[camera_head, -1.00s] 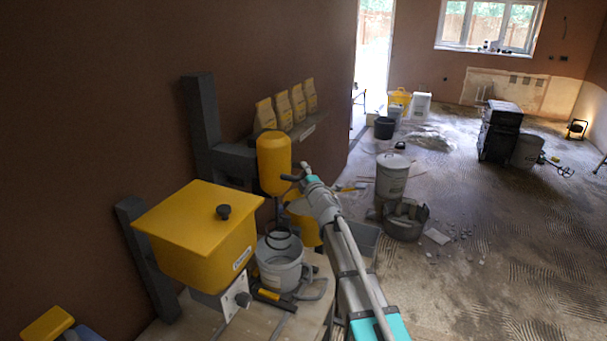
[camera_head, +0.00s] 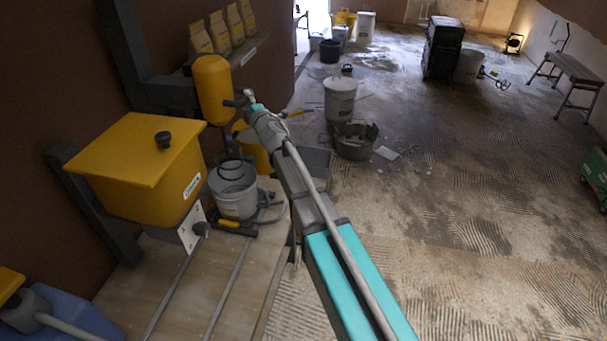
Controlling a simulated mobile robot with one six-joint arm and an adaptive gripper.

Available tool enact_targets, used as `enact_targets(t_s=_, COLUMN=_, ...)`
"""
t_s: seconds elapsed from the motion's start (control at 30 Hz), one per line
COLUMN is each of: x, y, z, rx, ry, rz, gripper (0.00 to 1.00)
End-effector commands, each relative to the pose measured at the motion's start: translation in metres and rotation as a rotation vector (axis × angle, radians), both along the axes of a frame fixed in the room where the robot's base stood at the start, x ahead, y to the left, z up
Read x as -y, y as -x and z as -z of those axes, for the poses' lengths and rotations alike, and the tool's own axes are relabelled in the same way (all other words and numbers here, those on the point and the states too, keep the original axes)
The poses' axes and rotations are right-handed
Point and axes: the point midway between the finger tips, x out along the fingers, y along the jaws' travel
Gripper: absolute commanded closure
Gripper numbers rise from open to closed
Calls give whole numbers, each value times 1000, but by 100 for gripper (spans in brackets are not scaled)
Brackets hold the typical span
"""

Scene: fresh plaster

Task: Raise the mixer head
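The mixer head (camera_head: 214,90) is a yellow rounded body on a dark grey upright stand (camera_head: 128,50) against the brown wall. A yellow bucket (camera_head: 255,150) stands below it, partly hidden behind my arm. My gripper (camera_head: 238,101) is at the right side of the mixer head, at the end of my grey and turquoise arm. Its dark fingers are small and lie close to the head's lower right side. I cannot tell whether they touch it, or whether they are open or shut.
A yellow lidded hopper (camera_head: 140,160) and a grey pail (camera_head: 234,192) are on the wooden bench (camera_head: 178,262). Several yellow bags stand on a shelf (camera_head: 240,52) behind the head. A white bucket (camera_head: 340,98) and a grey tub (camera_head: 356,145) stand on the floor.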

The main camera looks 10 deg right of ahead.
Motion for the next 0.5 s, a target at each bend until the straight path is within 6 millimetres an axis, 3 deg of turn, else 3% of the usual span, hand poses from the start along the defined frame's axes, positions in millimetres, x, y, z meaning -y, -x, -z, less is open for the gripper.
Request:
enact_targets(t_s=0.03, x=0, y=1, z=10, rx=-1, ry=0, rz=1, gripper=35)
enact_targets(t_s=0.5, x=0, y=1, z=50, rx=-1, ry=0, rz=1, gripper=35)
